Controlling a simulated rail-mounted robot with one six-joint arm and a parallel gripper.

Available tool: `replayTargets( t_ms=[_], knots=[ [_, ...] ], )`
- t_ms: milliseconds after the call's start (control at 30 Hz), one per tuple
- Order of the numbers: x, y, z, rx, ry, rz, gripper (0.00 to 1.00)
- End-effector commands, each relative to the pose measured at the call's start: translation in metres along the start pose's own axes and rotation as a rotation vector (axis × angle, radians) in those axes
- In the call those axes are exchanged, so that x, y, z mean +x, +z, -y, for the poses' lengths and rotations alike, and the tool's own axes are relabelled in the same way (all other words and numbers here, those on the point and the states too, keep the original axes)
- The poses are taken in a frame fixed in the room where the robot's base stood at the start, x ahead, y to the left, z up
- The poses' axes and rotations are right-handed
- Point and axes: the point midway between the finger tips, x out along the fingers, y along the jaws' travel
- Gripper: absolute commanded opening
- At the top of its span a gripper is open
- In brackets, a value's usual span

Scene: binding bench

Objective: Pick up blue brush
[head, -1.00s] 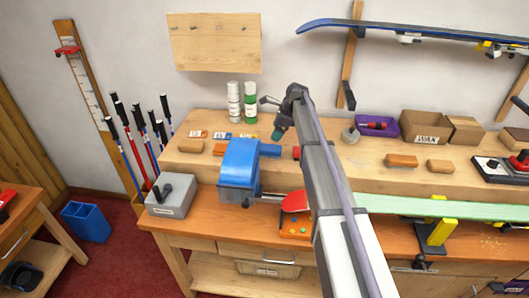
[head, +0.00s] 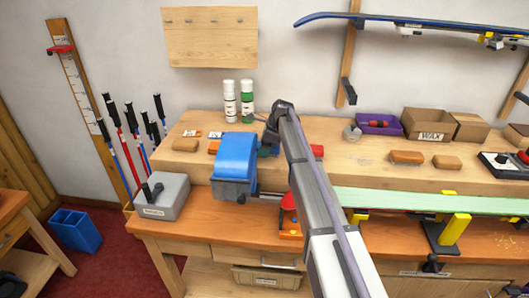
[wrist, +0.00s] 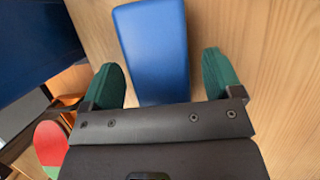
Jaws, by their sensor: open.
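The blue brush (wrist: 152,40) shows in the wrist view as a smooth blue block lying on the wooden bench surface. My gripper (wrist: 162,68) is open, with one green finger on each side of the brush's near end and a gap on both sides. The brush's lower end runs under the dark gripper body and is hidden there. In the head view my gripper (head: 268,150) is low over the raised shelf, just right of a big blue machine. I cannot make out the brush in that view; the machine and my arm cover that spot.
The blue machine (head: 235,160) stands close to the left of my gripper, and its dark blue side (wrist: 35,45) shows in the wrist view. White and green bottles (head: 247,101) stand behind.

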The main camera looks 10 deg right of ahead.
Motion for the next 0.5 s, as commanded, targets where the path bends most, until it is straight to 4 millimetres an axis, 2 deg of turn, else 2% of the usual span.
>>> replayTargets(
  t_ms=[500],
  knots=[
    [0.0045,-0.002,0.0001,0.0,0.0,0.0,0.85]
  ],
)
